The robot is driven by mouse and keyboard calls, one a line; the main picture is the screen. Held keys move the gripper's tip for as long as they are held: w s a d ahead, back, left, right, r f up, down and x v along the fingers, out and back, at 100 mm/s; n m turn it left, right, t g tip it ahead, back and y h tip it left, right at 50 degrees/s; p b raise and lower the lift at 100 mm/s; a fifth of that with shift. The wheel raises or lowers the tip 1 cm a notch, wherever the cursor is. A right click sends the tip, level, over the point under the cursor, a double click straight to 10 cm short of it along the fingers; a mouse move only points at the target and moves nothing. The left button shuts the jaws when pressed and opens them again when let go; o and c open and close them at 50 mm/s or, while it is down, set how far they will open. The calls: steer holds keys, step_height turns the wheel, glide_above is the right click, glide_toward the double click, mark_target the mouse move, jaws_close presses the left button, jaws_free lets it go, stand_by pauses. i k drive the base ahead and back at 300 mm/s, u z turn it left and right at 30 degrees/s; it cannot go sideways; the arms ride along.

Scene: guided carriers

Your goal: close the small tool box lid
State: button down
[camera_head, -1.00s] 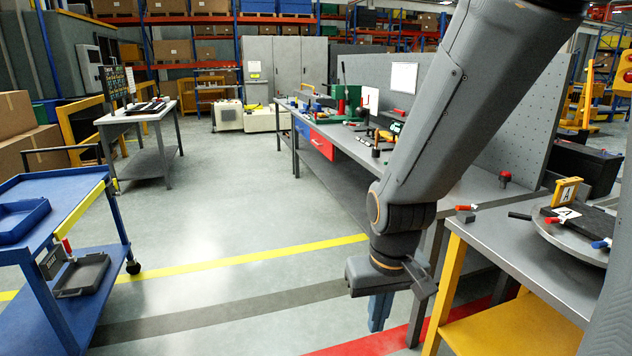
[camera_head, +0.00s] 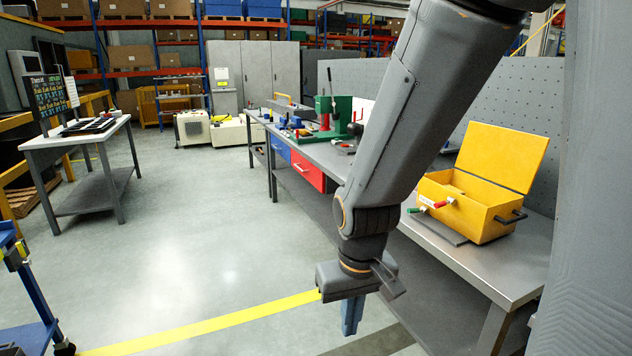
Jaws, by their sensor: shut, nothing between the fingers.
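A yellow tool box (camera_head: 478,205) stands on the near end of the long grey workbench, at the right of the view. Its lid (camera_head: 503,152) is open and tilted up at the back. Black handles show on its side, and small red and green handled parts sit at its front left. My gripper (camera_head: 352,318) hangs pointing down over the floor, left of the bench and apart from the box. Its fingers are together and hold nothing. My arm crosses the view just left of the box.
The grey workbench (camera_head: 512,262) runs away along the right, with a red drawer (camera_head: 308,170) and a green press (camera_head: 335,115) farther on. A perforated panel stands behind it. A blue cart (camera_head: 30,295) is at the left edge. The floor between is clear.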

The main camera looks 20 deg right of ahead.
mark_target(512, 159)
steer(key=i, duration=2.7)
steer(key=z, duration=1.85)
